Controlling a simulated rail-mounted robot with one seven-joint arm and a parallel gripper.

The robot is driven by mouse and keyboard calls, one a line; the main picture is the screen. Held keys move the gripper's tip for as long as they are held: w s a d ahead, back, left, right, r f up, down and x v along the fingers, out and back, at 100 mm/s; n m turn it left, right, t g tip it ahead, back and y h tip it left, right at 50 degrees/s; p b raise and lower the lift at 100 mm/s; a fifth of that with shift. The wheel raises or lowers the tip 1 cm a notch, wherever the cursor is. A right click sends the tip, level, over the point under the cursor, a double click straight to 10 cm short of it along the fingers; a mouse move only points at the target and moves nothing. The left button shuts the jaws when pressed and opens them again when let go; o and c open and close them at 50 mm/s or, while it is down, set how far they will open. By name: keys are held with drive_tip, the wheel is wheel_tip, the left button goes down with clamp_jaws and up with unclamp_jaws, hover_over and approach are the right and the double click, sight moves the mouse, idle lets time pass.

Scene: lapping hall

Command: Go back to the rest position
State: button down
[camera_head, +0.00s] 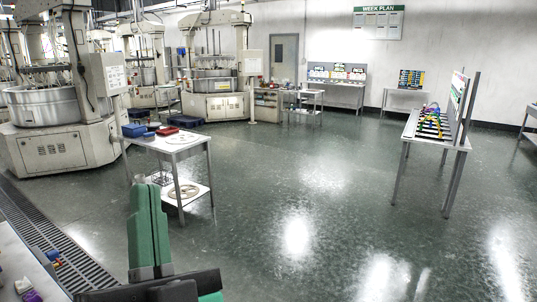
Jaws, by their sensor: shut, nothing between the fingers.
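My green arm link stands upright at the lower left of the head view, with dark parts of mine at the bottom edge. My gripper's fingers do not show in this view. No object is seen held by the arm.
A small table (178,143) with blue and red bins (186,121) stands just beyond my arm. A bench corner (22,265) with small coloured parts is at lower left, beside a floor grate (55,250). Lapping machines (55,145) line the left. A rack table (428,125) stands right. The middle floor is clear.

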drive_tip(key=s+d+n+h, duration=0.3)
drive_tip(key=s+d+h, duration=0.2)
drive_tip(key=d+h, duration=0.55)
wheel_tip(320, 180, up, 31)
drive_tip(key=d+y+p, duration=0.1)
drive_tip(key=p, duration=2.9)
drive_tip(key=shift+w+f+g, duration=0.2)
drive_tip(key=shift+w+g, duration=0.05)
drive_tip(key=shift+g, duration=0.15)
